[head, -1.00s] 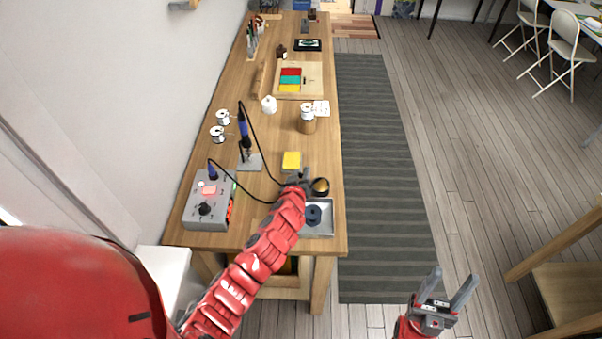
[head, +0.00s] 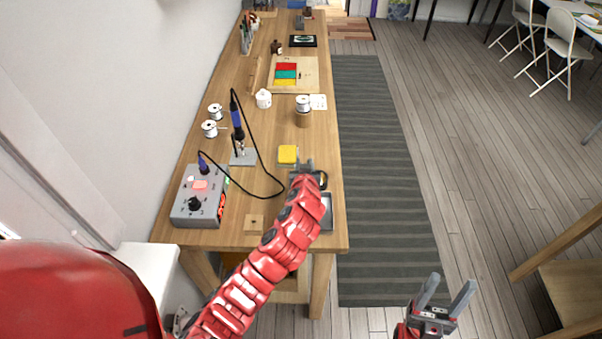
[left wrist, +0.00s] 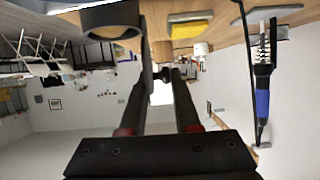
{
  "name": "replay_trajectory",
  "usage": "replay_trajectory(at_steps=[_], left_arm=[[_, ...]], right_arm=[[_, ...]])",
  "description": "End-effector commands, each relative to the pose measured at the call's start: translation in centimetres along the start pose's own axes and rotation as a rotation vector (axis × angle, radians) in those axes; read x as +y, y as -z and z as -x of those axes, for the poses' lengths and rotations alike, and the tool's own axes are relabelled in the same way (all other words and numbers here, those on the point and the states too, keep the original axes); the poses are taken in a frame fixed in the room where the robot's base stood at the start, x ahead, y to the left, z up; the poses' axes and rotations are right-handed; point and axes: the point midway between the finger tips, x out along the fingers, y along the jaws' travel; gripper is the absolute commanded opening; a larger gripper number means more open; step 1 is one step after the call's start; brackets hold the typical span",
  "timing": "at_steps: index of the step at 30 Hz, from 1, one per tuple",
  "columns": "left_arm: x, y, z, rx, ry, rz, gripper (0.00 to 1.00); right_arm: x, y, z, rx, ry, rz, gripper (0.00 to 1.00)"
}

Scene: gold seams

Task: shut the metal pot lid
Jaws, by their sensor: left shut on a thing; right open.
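My left gripper (head: 309,168) is over the near right part of the workbench, by the small dark metal pot (head: 324,181), which my wrist partly covers. In the left wrist view the pot's round dark wall (left wrist: 112,18) shows at the top left, beside the fingers. The left fingers (left wrist: 162,60) are closed on a small dark part, which seems to be the metal pot lid; its outline and angle are mostly hidden. My right gripper (head: 450,292) is open and empty, off the bench over the floor.
A yellow sponge (head: 288,154) lies just left of the gripper. A metal tray (head: 327,212) is partly behind my arm. The soldering iron stand (head: 243,157), its cable and the grey control box (head: 197,208) stand to the left. The striped rug (head: 375,200) is clear.

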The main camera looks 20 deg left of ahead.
Motion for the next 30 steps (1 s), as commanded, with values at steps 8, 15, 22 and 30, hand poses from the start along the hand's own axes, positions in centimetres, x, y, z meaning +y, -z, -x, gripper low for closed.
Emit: replay_trajectory(at_steps=[8, 15, 22, 30], left_arm=[[0.8, -0.3, -0.2, 0.001, 0.065, -0.149, 0.0], [1.1, -0.1, -0.1, -0.001, 0.092, -0.21, 0.0], [1.1, 0.1, 0.0, 0.0, 0.098, -0.223, 0.0], [1.1, 0.2, 0.0, 0.0, 0.098, -0.222, 0.38]], right_arm=[[-0.2, -0.6, 3.6, 0.0, 0.0, 0.0, 0.55], [-0.2, -0.8, 4.6, 0.0, 0.0, 0.0, 0.55], [-0.2, -0.8, 4.6, 0.0, 0.0, 0.0, 0.55], [-0.2, -0.8, 4.6, 0.0, 0.0, 0.0, 0.55]])
